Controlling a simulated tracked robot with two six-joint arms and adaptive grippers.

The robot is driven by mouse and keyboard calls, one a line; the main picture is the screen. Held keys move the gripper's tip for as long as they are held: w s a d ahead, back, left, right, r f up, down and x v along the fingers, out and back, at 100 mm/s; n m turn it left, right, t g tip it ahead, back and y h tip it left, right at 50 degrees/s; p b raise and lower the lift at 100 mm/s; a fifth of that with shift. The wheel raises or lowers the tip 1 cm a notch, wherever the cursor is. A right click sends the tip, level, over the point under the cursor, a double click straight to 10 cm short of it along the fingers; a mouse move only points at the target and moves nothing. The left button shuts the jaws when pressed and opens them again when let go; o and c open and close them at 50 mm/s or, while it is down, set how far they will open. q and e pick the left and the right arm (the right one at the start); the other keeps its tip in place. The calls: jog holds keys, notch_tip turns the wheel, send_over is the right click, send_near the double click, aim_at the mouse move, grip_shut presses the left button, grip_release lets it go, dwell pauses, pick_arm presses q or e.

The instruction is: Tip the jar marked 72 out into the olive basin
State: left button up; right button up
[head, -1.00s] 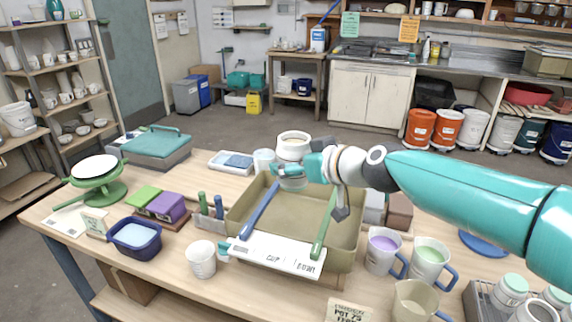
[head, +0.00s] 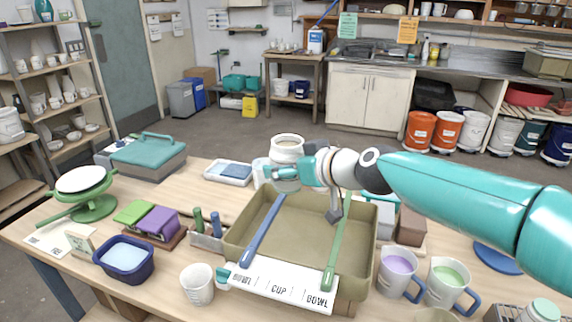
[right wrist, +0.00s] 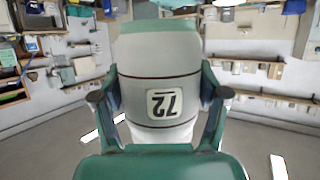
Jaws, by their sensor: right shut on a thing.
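The jar marked 72 (head: 287,147) is white and stands upright in the head view, its open mouth up, above the back edge of the olive basin. My right gripper (head: 285,175) is shut around its lower part. The right wrist view shows the jar (right wrist: 160,60) between the two fingers, with a teal band and a 72 label that reads upside down there. The olive basin (head: 345,258) sits on the table; its visible floor looks bare. A blue stick, a green stick and a white card lie across its front. My left gripper is not in view.
Mugs with purple (head: 398,272) and green (head: 447,282) contents stand right of the basin. A white cup (head: 197,284) and navy tub (head: 124,257) stand left. A white tray (head: 230,171) lies behind left. Another white container stands close behind the jar.

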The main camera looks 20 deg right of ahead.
jog(key=shift+d+f+b, duration=0.1)
jog(key=shift+f+b, duration=0.85)
jog(key=shift+f, duration=0.25)
jog(key=shift+s+a+r+m+y, duration=0.15)
jog(key=shift+a+m+y, duration=0.15)
jog(key=shift+m, duration=0.2)
jog(key=shift+s+a+r+m+y, duration=0.1)
jog(key=shift+a+r+m+y, duration=0.15)
jog(key=shift+m, duration=0.25)
jog(key=shift+s+a+f+y, duration=0.1)
jog(key=shift+a+f+y, duration=0.05)
jog(key=shift+f+y, duration=0.15)
jog(key=shift+f+m+b, duration=0.2)
jog(key=shift+m+b, duration=0.1)
jog(key=shift+b, duration=0.2)
jog(key=shift+a+r+g, duration=0.1)
jog(key=shift+g, duration=0.2)
